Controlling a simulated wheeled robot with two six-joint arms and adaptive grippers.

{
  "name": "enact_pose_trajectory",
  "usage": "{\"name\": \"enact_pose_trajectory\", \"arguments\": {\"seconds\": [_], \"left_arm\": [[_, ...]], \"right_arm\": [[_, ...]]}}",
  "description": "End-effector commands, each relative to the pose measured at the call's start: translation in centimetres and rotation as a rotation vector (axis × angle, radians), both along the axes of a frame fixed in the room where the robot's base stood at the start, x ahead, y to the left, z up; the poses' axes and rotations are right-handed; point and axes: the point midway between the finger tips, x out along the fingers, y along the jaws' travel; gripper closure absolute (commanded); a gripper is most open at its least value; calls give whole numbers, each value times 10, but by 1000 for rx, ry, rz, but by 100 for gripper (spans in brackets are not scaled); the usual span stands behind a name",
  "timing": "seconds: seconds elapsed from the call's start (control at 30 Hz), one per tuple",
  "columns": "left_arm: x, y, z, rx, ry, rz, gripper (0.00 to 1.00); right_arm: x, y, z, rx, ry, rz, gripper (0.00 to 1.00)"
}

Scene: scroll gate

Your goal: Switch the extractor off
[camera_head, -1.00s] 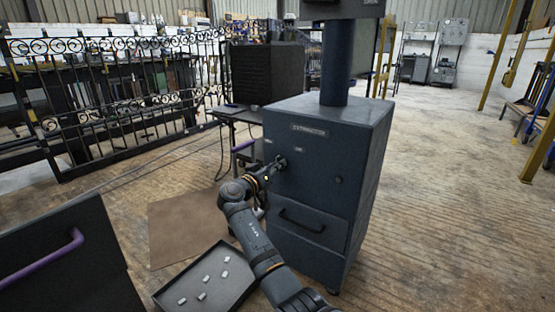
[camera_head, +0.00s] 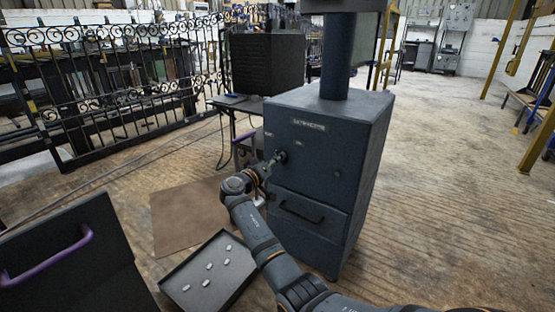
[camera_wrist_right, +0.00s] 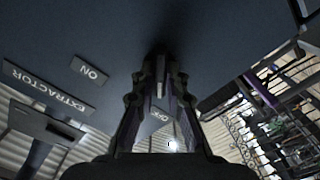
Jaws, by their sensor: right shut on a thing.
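The extractor (camera_head: 330,150) is a dark blue-grey cabinet with a thick pipe on top and a nameplate (camera_head: 308,125). In the wrist view its nameplate (camera_wrist_right: 46,89) and an ON label (camera_wrist_right: 89,70) show at the left. Another pale label (camera_wrist_right: 158,117) shows between my fingers, partly hidden. My right gripper (camera_head: 275,161) is at the front face, below the nameplate, shut on the small dark switch knob (camera_head: 282,156). In the wrist view the fingers (camera_wrist_right: 160,78) close together at the face. They hide the knob, so its setting cannot be read. My left gripper is out of view.
A black tray (camera_head: 240,285) with several small pale pieces is at the lower middle, near a brown mat (camera_head: 180,222). A dark panel with a purple handle (camera_head: 50,260) is at the lower left. The extractor's drawer handle (camera_head: 302,211) is below the knob.

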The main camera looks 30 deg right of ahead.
Motion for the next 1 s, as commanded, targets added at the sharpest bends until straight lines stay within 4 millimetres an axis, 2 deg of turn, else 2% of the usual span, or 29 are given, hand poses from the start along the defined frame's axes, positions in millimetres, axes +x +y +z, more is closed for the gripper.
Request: {"name": "enact_pose_trajectory", "arguments": {"seconds": [0.1, 0.13, 0.3, 0.63, 1.0], "left_arm": [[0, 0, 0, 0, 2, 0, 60], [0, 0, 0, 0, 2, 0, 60], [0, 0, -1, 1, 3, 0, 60], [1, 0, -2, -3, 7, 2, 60], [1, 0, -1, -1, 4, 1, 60]], "right_arm": [[0, 0, -2, 1, 4, -1, 100], [0, 0, -2, 1, 4, -1, 85], [0, 0, -1, 1, 2, 0, 65], [-2, 6, -1, 2, 0, 2, 65], [-26, 64, -2, 3, 1, 2, 65]]}}
